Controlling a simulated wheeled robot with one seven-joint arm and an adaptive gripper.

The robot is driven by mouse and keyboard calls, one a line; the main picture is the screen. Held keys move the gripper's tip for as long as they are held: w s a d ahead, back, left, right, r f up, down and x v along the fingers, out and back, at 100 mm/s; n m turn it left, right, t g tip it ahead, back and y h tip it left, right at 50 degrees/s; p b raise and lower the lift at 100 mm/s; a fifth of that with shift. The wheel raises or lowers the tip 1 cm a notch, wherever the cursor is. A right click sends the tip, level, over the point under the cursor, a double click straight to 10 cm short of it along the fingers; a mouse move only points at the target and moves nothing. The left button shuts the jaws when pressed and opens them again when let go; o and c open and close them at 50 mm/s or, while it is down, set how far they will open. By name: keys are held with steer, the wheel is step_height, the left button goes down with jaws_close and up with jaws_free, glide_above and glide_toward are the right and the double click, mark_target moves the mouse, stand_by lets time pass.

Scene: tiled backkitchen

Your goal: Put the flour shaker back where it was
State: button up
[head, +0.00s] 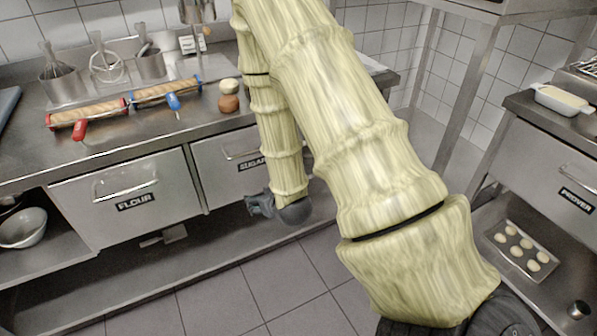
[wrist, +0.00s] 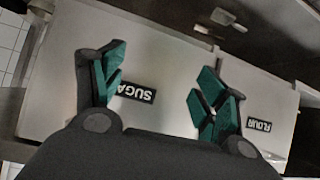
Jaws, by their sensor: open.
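I cannot make out a flour shaker for sure in either view. A small metal cylinder (head: 578,310) stands at the lower right, too small to identify. My gripper (head: 256,205) hangs in front of the SUGAR drawer (head: 222,158), below the worktop, its dark fingers pointing left. In the wrist view my gripper (wrist: 158,78) is open, its green-padded fingers wide apart with nothing between them. Behind them are the SUGAR drawer (wrist: 160,60) and the FLOUR drawer (wrist: 262,100), both upside down. My arm hides the worktop's right part.
Whisks and pots (head: 60,80) stand behind. A tray of dough balls (head: 518,250) sits low at right, under the PROVER drawer (head: 570,185). The floor (head: 250,295) ahead is clear.

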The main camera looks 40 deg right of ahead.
steer(key=s+a+f+g+y, duration=0.1)
steer(key=s+a+f+g, duration=0.55)
steer(key=s+f, duration=0.85)
steer(key=s+a+f+g, duration=0.2)
steer(key=s+a+f, duration=0.1)
steer(key=s, duration=0.6)
steer(key=s+a+f+n+g, duration=0.1)
steer(key=s+a+f, duration=0.3)
steer(key=s, duration=0.5)
steer(key=shift+a+g+y, duration=0.4)
steer(key=shift+a+g, duration=0.15)
steer(key=shift+a, duration=0.15)
steer(key=shift+d+f, duration=0.1)
